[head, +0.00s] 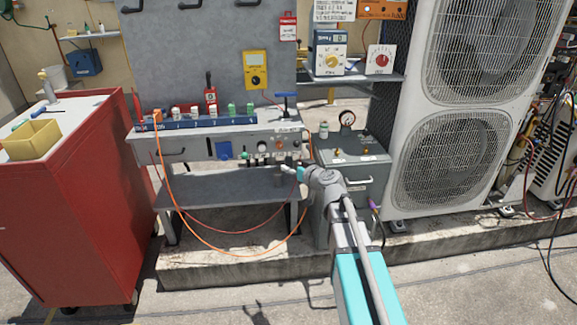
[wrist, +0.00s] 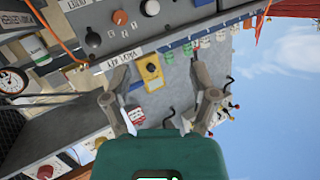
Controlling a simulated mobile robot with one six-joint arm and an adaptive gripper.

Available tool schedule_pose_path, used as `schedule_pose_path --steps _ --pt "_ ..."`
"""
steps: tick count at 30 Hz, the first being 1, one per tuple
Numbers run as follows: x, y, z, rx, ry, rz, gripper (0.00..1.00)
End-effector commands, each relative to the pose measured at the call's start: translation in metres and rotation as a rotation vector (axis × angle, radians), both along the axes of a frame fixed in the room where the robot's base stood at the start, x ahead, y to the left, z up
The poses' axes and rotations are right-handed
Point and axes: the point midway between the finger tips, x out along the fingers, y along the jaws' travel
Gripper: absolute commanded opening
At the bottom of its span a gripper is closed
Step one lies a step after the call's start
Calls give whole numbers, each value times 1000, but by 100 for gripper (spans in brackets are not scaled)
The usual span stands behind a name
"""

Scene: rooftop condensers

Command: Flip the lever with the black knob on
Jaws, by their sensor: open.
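The grey bench (head: 190,150) has a front panel with several small controls. In the head view, a dark knob (head: 262,146) sits on this panel beside an orange-red one; a row of small knobs is just below. In the wrist view, a round black knob (wrist: 93,40) is at the upper left, beside an orange knob (wrist: 120,17) and a white knob (wrist: 151,7). I cannot tell which dark knob is on a lever, or the lever's position. My gripper (head: 286,169) is in front of the panel's lower right. Its fingers (wrist: 165,92) are apart and empty in the wrist view.
A red cabinet (head: 75,190) stands left of the bench. A grey box with a gauge (head: 347,119) and a large condenser (head: 452,150) stand at the right. Orange and red cables hang before the bench.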

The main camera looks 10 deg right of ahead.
Motion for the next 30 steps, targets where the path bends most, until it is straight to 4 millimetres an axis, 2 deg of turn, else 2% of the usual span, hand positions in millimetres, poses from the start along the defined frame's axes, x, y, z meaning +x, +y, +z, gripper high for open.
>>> schedule_pose_path --steps 3,30 --pt "-7 5 10 -8 30 23 76" --pt "-62 28 39 -91 302 141 76"
